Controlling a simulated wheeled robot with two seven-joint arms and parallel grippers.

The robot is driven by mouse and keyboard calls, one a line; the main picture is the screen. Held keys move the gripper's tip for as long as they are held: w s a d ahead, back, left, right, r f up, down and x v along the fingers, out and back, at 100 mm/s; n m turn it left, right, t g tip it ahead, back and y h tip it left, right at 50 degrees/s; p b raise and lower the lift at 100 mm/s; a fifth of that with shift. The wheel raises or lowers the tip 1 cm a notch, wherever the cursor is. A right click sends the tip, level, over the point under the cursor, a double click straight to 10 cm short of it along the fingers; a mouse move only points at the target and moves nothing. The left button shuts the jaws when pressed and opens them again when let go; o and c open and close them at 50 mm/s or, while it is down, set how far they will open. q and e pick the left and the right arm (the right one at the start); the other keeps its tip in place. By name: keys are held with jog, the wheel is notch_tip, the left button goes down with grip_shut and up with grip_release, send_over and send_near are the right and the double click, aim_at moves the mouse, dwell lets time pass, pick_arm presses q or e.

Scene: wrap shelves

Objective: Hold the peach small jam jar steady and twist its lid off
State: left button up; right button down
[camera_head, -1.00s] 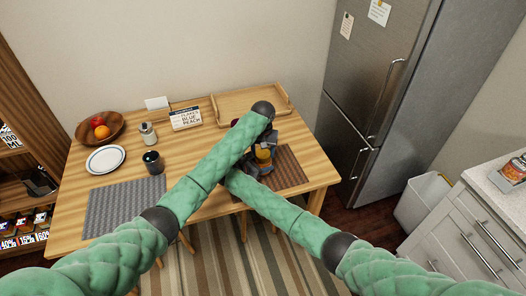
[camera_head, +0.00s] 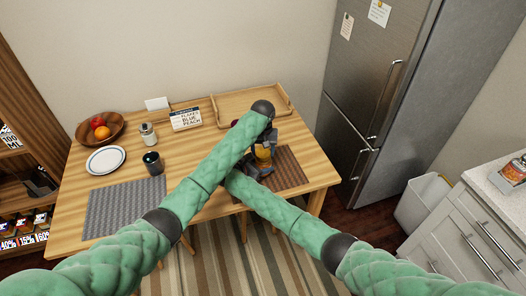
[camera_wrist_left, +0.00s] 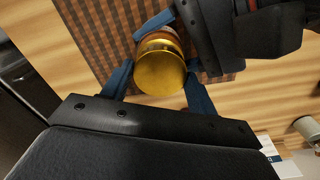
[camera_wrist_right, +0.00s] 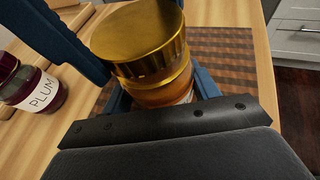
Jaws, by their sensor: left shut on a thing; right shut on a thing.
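The jam jar has a gold lid (camera_wrist_right: 140,35) and an amber body (camera_wrist_right: 165,93). It stands upright over the brown mat, and its label is mostly hidden. In the head view the jar (camera_head: 264,156) is partly covered by my grippers. My left gripper (camera_wrist_left: 160,78) is above the jar, its blue fingers shut on either side of the lid. My right gripper (camera_wrist_right: 163,98) is shut around the jar's body from the side, below the lid. The lid appears seated on the jar; I cannot tell how loose it is.
A dark red jar labelled PLUM (camera_wrist_right: 38,90) stands close beside my right gripper. A wooden tray (camera_head: 226,108), a sign card (camera_head: 186,118), a dark cup (camera_head: 153,162) and a plate (camera_head: 105,160) are on the table. My left arm crosses over my right.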

aim_at(263, 152)
pick_arm(q)
jog(key=shift+r, duration=0.25)
jog(key=shift+r, duration=0.35)
jog(key=shift+r, duration=0.35)
jog(key=shift+r, duration=1.9)
pick_arm(e)
jog(key=shift+r, duration=0.1)
jog(key=shift+c, duration=1.8)
grip_release()
jog(key=shift+o, duration=0.3)
pick_arm(q)
jog(key=shift+r, duration=0.1)
pick_arm(e)
jog(key=shift+a, duration=0.1)
